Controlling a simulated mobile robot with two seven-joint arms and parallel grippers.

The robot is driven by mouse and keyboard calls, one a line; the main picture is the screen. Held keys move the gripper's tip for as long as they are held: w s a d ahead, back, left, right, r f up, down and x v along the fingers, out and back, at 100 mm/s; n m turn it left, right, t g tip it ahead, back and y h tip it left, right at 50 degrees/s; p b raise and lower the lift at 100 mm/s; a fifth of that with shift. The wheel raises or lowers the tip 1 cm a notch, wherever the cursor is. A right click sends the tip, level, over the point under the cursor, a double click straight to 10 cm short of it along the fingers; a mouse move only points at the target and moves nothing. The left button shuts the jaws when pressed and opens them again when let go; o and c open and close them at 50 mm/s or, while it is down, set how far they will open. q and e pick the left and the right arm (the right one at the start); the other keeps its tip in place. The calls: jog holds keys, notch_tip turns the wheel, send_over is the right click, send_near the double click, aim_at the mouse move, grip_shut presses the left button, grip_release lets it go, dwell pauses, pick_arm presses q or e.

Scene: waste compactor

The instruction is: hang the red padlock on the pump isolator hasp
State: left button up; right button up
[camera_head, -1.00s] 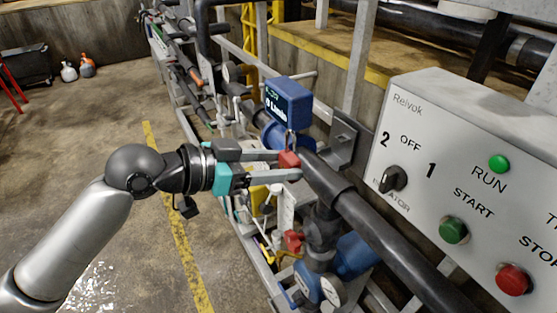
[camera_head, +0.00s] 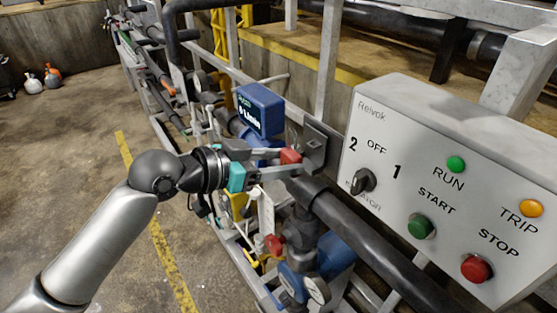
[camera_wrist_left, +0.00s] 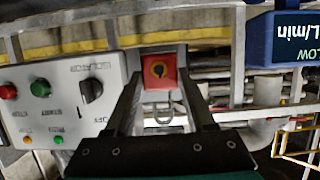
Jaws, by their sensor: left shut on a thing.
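The red padlock (camera_head: 290,156) is between the fingertips of my left gripper (camera_head: 288,164), which is shut on it. In the left wrist view the padlock (camera_wrist_left: 160,71) shows its red face with a yellow and dark round centre, and a thin metal loop shows below it. In the head view the padlock is just left of a grey metal bracket (camera_head: 318,145) with a dark hole; whether they touch I cannot tell. The isolator knob (camera_head: 362,181) is on the grey panel (camera_head: 440,170), right of the bracket. I cannot clearly make out a hasp. My right gripper is not in view.
A blue flow meter (camera_head: 259,109) stands close behind my left gripper. A thick black pipe (camera_head: 370,245) runs below the bracket. The floor at left is open.

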aim_at(299, 155)
pick_arm(q)
jog(key=shift+p, duration=0.7)
dwell(1.2)
jog(key=shift+w+d+r+p, duration=0.1)
jog(key=shift+w+d+p, duration=0.05)
jog(key=shift+w+d, duration=0.6)
jog(key=shift+w+d+p, duration=0.15)
jog(key=shift+w+d, duration=0.35)
jog(key=shift+d, duration=0.45)
dwell(0.7)
jog(key=shift+f, duration=0.25)
dwell(0.4)
jog(key=o, duration=1.3)
jog(key=shift+c, duration=0.5)
jog(key=shift+s+a, duration=0.1)
jog(key=shift+a, duration=0.05)
jog(key=shift+p+v, duration=0.6)
jog(key=shift+v, duration=0.4)
jog(key=shift+p+v, duration=0.8)
jog(key=shift+v, duration=1.55)
